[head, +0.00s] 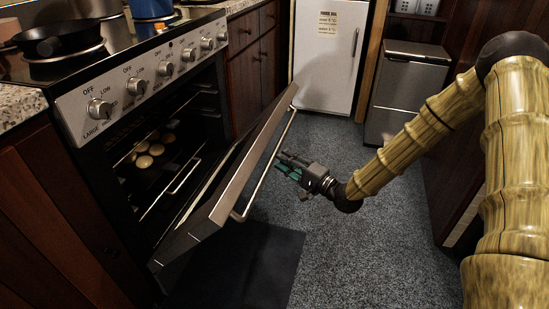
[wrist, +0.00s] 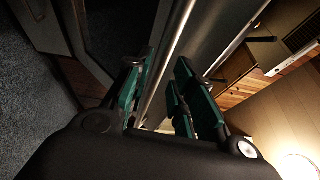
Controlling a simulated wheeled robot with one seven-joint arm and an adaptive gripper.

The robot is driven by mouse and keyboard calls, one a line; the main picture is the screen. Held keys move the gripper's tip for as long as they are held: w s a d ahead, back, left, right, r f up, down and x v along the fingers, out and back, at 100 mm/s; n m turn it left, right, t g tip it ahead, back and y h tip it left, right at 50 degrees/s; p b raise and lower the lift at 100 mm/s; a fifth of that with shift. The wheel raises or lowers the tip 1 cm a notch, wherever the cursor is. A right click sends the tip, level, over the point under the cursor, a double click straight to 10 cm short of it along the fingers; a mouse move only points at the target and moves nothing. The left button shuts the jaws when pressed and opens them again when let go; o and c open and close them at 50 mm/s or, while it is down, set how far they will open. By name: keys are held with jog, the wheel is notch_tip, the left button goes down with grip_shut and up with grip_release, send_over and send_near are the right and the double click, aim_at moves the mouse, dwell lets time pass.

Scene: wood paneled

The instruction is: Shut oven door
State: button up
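The oven door (head: 228,185) is partly open, tilted out from the oven (head: 150,110) on the left of the head view. Its long metal handle (head: 262,172) runs along the outer face near the top edge. My gripper (head: 286,166) is on the outer side of the door, with its green fingers pointing at the handle. In the wrist view, the fingers of my gripper (wrist: 160,95) are apart, and the handle (wrist: 168,70) runs in line with the gap between them. I cannot tell whether they touch it.
Several round cookies (head: 150,150) lie on a rack inside the oven. A pan (head: 58,40) and a blue pot (head: 152,10) stand on the stovetop. A dark mat (head: 245,265) lies on the floor below the door. The grey floor (head: 360,230) to the right is free.

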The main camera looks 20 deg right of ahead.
aim_at(274, 152)
jog(key=shift+b+x, duration=0.6)
jog(key=shift+x, duration=1.9)
grip_shut()
